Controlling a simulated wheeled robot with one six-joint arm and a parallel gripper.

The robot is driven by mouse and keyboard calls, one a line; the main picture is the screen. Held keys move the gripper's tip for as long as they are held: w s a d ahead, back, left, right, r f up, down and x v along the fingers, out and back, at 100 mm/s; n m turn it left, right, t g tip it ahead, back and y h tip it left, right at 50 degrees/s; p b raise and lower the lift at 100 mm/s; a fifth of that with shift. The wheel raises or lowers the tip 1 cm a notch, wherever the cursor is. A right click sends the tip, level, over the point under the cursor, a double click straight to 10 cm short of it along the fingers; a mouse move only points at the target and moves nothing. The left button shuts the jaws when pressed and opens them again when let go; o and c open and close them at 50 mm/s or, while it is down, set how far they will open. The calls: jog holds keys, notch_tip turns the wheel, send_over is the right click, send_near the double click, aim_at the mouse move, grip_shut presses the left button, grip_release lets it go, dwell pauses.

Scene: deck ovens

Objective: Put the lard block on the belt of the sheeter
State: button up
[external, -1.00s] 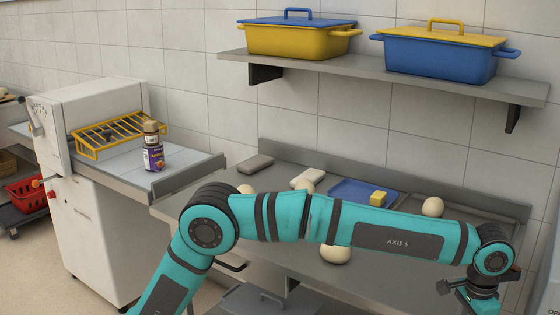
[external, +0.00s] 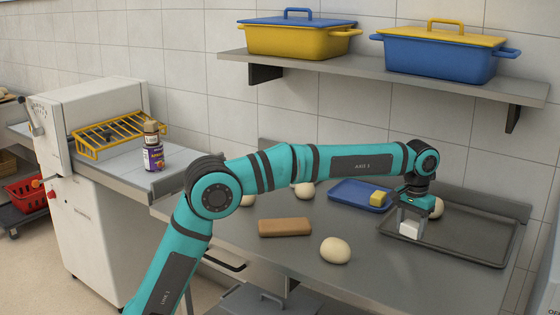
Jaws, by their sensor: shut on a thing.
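The lard block (external: 409,229) is a small white block between the fingers of my gripper (external: 411,217). My gripper points down over the dark tray at the right of the worktop and is shut on the block. I cannot tell whether the block still touches the tray. The sheeter (external: 95,125) is the white machine at the left. Its belt (external: 188,175) extends to the right from under a yellow guard, far from my gripper.
A bottle and purple can (external: 153,158) stand on the belt. The worktop holds a brown block (external: 285,227), several dough balls (external: 335,250), a blue tray (external: 345,193) with a yellow block (external: 378,198), and the dark tray (external: 460,252). A shelf (external: 350,77) with two lidded pans hangs above.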

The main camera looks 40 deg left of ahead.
jog(key=w+a+r+n, duration=0.1)
jog(key=w+a, duration=0.2)
jog(key=a, duration=0.3)
jog(key=w+a+n, duration=0.1)
jog(key=w+a, duration=0.3)
jog(key=a, duration=0.3)
jog(key=w+a+r+n, duration=0.1)
jog(key=w+a+n, duration=0.15)
jog(key=a, duration=0.35)
notch_tip(320, 180, up, 3)
jog(key=n, duration=0.7)
send_over(182, 162)
jog(key=shift+w+a+f, duration=0.1)
jog(key=shift+a+f, duration=0.05)
jog(key=shift+f, duration=2.25)
jog(key=shift+a+f, duration=0.15)
jog(key=shift+f, duration=2.25)
jog(key=shift+f, duration=0.1)
